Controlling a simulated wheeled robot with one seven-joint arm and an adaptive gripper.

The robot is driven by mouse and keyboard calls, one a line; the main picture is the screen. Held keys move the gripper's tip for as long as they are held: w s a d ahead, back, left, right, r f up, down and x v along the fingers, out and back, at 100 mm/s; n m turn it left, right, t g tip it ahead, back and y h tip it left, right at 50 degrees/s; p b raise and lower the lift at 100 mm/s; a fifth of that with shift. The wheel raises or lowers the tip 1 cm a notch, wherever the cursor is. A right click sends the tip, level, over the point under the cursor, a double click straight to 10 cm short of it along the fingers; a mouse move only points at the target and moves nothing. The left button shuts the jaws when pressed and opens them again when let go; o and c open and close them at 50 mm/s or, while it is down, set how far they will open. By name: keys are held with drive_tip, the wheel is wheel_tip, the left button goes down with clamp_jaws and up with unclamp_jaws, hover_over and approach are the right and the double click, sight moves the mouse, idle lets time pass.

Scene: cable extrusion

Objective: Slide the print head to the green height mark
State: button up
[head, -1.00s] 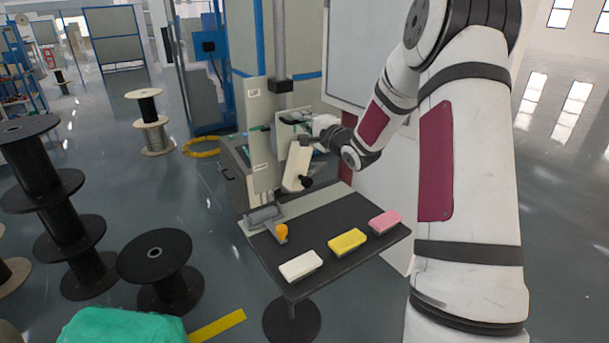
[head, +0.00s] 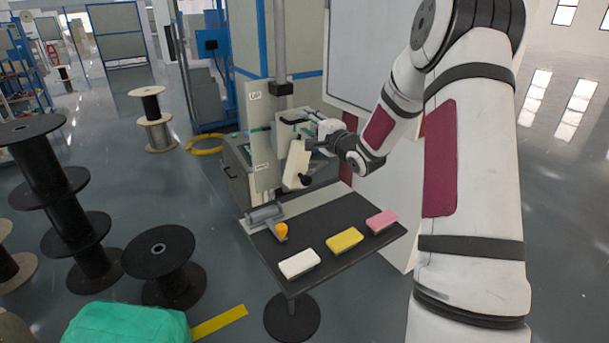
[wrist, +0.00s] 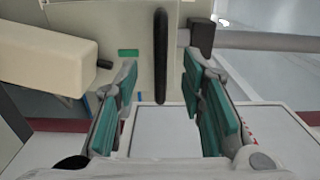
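The print head appears to be the cream block (head: 297,164) on the machine's tall panel in the head view; a cream block also fills the left of the wrist view (wrist: 45,55). A small green mark (wrist: 128,53) shows on the pale panel in the wrist view. A black upright bar (wrist: 160,60), like a handle, stands right of the mark. My gripper (wrist: 160,72) is open, its teal-padded fingers on either side of the bar with gaps to both. Whether the bar lies fully between the fingertips in depth is unclear. In the head view, my gripper (head: 308,133) is beside the print head, partly hidden.
A dark table (head: 325,225) below holds white (head: 299,263), yellow (head: 345,240) and pink (head: 382,221) blocks and an orange knob (head: 281,230). A grey post (head: 280,50) rises behind. Black spools (head: 160,252) stand on the floor at left.

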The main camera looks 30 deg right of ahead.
drive_tip(key=s+p, duration=0.3)
drive_tip(key=s, duration=0.2)
drive_tip(key=shift+s+d, duration=0.1)
idle(0.3)
idle(0.4)
